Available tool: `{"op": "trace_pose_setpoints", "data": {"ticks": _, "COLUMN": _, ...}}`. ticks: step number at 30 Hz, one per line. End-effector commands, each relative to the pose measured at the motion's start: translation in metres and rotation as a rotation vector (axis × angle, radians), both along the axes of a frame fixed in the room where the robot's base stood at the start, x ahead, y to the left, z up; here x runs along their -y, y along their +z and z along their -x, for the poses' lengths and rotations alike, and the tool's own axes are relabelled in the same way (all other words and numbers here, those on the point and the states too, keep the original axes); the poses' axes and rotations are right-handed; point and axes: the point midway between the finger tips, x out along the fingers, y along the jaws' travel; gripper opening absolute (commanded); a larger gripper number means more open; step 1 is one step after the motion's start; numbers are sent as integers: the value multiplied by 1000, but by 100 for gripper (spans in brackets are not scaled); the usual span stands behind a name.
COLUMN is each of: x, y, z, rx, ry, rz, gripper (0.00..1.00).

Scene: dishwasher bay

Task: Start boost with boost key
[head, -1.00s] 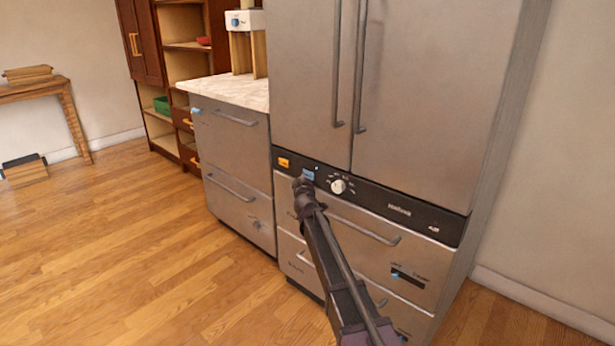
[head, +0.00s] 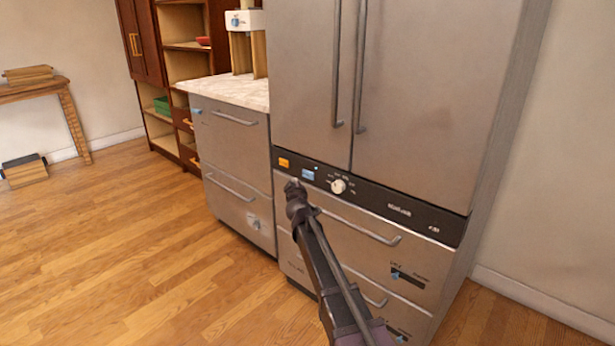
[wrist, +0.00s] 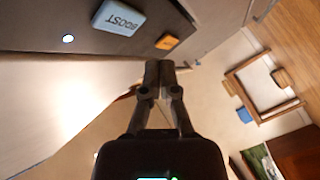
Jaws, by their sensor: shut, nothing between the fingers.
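The boost key (wrist: 118,18) is a light blue block marked BOOST on a dark panel strip (head: 400,208). It also shows in the head view as a blue key (head: 308,174), uncovered. A small round light (wrist: 68,39) beside it glows white in the wrist view. An orange key (wrist: 167,41) sits on its other side, also seen in the head view (head: 284,163). My gripper (wrist: 160,72) is shut and empty. In the head view my gripper (head: 292,185) is below and left of the boost key, apart from it.
Drawers with bar handles (head: 360,226) lie below the panel, and tall steel doors (head: 420,95) rise above. A counter unit (head: 235,150) stands left. The wooden floor (head: 130,250) at left is clear.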

Motion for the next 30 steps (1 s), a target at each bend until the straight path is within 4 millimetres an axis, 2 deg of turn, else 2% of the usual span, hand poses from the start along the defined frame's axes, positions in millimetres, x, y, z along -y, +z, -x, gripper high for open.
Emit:
{"op": "trace_pose_setpoints", "data": {"ticks": 9, "x": -10, "y": 0, "z": 14, "rx": 0, "ry": 0, "rz": 0, "gripper": 0}}
{"op": "trace_pose_setpoints", "data": {"ticks": 30, "x": -10, "y": 0, "z": 14, "rx": 0, "ry": 0, "rz": 0, "gripper": 0}}
